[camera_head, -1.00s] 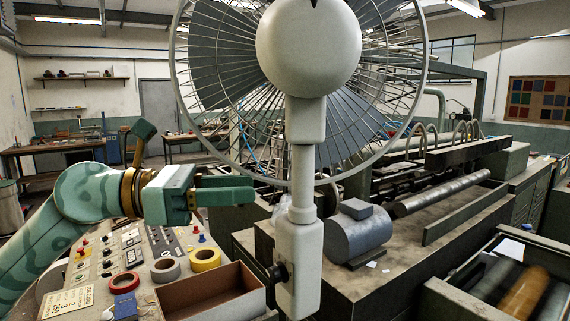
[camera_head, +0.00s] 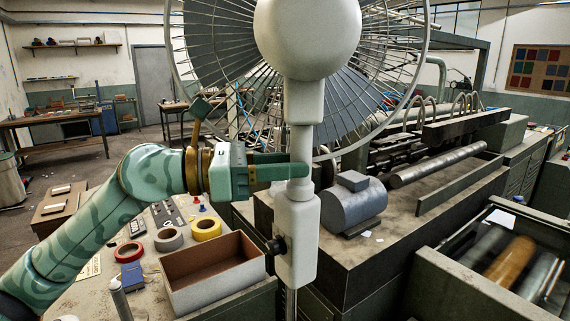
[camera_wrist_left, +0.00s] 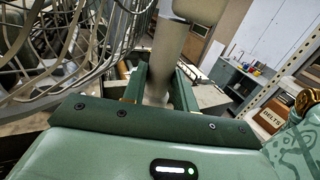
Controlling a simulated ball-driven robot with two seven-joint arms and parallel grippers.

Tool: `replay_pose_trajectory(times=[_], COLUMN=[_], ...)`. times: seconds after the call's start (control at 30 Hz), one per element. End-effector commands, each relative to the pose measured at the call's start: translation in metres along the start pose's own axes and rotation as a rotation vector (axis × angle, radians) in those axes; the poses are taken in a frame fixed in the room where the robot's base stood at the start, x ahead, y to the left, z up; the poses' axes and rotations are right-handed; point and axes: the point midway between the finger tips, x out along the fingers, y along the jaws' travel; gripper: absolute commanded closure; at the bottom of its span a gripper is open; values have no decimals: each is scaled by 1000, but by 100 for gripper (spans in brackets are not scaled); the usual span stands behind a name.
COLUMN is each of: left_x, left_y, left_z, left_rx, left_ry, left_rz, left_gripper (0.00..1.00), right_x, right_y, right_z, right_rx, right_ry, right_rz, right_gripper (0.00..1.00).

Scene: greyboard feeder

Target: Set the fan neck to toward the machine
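The pedestal fan stands close in front of me in the head view. Its rounded pale motor housing (camera_head: 307,38) faces me, and its wire cage (camera_head: 205,75) lies behind that, facing away. Below the housing is the pale neck (camera_head: 302,105), which runs down into a thicker sleeve (camera_head: 297,235) with a black knob (camera_head: 275,245) on its left. My left gripper (camera_head: 298,166) is at the post just above the sleeve, one finger crossing in front. In the left wrist view, the pale post (camera_wrist_left: 160,65) stands between the two open fingers; contact is unclear. My right gripper is not in view.
The machine, with a grey motor (camera_head: 353,207) and a long roller (camera_head: 437,164), fills the right side behind the fan. An open brown box (camera_head: 212,272) and tape rolls (camera_head: 206,229) sit on the panel below my left arm. A roller tray (camera_head: 470,290) is at the lower right.

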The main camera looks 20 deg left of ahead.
Motion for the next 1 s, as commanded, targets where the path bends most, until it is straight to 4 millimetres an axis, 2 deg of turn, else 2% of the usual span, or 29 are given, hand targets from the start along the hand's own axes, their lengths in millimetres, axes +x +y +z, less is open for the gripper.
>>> replay_pose_trajectory(times=[0.2,0.5,0.53,0.57,1.0], left_x=[0,0,0,0,-1], left_y=[4,2,3,2,3], left_z=[-4,0,0,0,0], left_rx=[-2,0,0,0,0], left_ry=[0,0,0,0,-1], left_rz=[-87,-108,-108,-108,-106], left_gripper=[94,94,69,62,62], right_x=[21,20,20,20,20], right_y=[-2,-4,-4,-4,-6], right_z=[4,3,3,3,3], right_rx=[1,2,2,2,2], right_ry=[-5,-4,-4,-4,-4], right_rz=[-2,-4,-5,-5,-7], right_gripper=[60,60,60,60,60])
